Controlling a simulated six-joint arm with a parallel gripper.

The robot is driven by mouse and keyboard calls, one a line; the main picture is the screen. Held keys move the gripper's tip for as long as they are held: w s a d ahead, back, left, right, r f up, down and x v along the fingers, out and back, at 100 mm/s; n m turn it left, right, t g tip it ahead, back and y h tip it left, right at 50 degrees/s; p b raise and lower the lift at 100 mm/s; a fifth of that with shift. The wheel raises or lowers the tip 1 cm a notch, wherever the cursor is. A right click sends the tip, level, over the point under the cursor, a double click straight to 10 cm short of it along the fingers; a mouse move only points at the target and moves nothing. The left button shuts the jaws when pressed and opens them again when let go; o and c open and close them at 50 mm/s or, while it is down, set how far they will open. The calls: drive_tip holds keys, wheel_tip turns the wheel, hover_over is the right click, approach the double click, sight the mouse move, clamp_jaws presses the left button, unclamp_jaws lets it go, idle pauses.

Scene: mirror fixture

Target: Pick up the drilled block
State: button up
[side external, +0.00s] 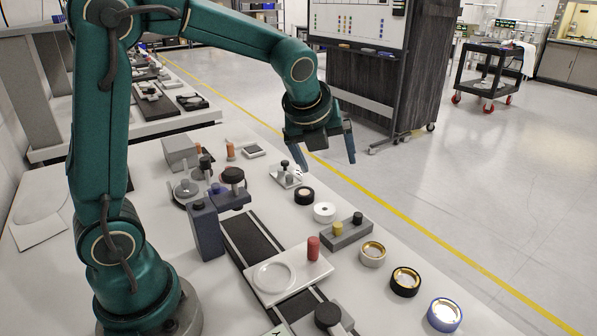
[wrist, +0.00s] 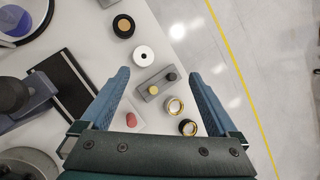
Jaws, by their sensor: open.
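A grey block (side external: 349,235) with a yellow peg and a black peg standing in it looks like the drilled block. It lies on the white table at right of centre in the side external view. In the wrist view the block (wrist: 161,83) shows between my fingertips, below them in depth. My gripper (side external: 327,166) is open and empty, raised above the table's far part. Its blue fingers (wrist: 158,73) are wide apart in the wrist view. Neither finger touches the block.
A white ring (side external: 324,212) and a black ring (side external: 304,195) lie beyond the block. Gold-lined rings (side external: 405,281) lie nearer the camera along the table edge. A white plate with a red peg (side external: 313,248) and a dark rail (side external: 252,246) are left of it.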

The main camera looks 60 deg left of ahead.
wheel_tip(320, 180, down, 5)
drive_tip(key=w+a+m+g, duration=0.1)
drive_tip(key=w+a+m, duration=0.1)
drive_tip(key=w, duration=0.1)
drive_tip(key=g, duration=0.1)
hover_over(325, 206)
drive_tip(key=s+d, duration=0.2)
drive_tip(key=f, duration=0.5)
drive_tip(key=shift+s+d+f, duration=0.15)
drive_tip(key=shift+d+f, duration=0.05)
drive_tip(key=shift+f, duration=0.1)
drive_tip(key=shift+x, duration=2.3)
drive_tip(key=shift+c, duration=0.3)
drive_tip(key=c, duration=1.4)
drive_tip(key=shift+c, duration=0.2)
